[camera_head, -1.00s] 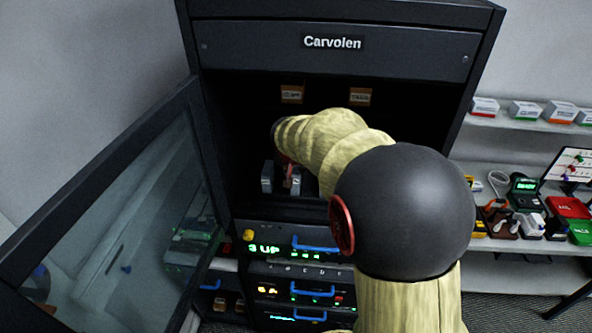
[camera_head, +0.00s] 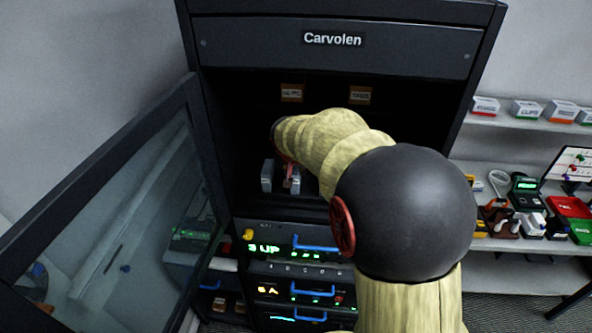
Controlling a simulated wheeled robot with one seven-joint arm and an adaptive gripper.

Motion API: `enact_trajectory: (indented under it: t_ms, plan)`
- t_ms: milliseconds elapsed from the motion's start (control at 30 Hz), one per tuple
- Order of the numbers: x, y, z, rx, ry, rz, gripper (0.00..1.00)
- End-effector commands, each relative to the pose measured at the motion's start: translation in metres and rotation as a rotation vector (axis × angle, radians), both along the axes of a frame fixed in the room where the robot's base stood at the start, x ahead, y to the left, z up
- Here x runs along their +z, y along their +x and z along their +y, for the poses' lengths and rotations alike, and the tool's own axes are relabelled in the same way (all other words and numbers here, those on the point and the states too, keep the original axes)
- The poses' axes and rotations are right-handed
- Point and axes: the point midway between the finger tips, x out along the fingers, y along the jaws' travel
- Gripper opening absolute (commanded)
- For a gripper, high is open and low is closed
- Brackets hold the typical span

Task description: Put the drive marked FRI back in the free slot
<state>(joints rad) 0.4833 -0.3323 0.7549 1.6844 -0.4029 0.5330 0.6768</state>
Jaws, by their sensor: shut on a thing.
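My gripper (camera_head: 289,176) is inside the dark open bay of the cabinet, mostly hidden behind my own arm. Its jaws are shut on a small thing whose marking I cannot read. Grey upright pieces (camera_head: 267,176) stand beside the gripper in the bay; I cannot tell whether they are drives or parts of the gripper. No label reading FRI is legible, and I cannot make out a free slot.
The cabinet's glass door (camera_head: 130,220) stands open at the left. Blue handles (camera_head: 316,247) stick out from the units below. Shelves (camera_head: 530,124) with boxes and small devices stand at the right.

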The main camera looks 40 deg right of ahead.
Motion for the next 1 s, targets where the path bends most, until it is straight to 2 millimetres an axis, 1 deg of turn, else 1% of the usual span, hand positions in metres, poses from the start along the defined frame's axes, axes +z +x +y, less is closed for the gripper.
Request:
enact_trajectory:
  t_ms: [433,867,900,1000]
  plan:
    - [-0.0051,0.0003,-0.0001,0.000,-0.001,-0.001,0.00]
    - [-0.0046,0.0003,-0.0002,0.001,0.000,-0.001,0.00]
    - [-0.0046,0.0003,-0.0002,0.001,0.000,-0.001,0.24]
    - [-0.0048,0.0003,-0.0002,0.000,-0.001,-0.001,0.30]
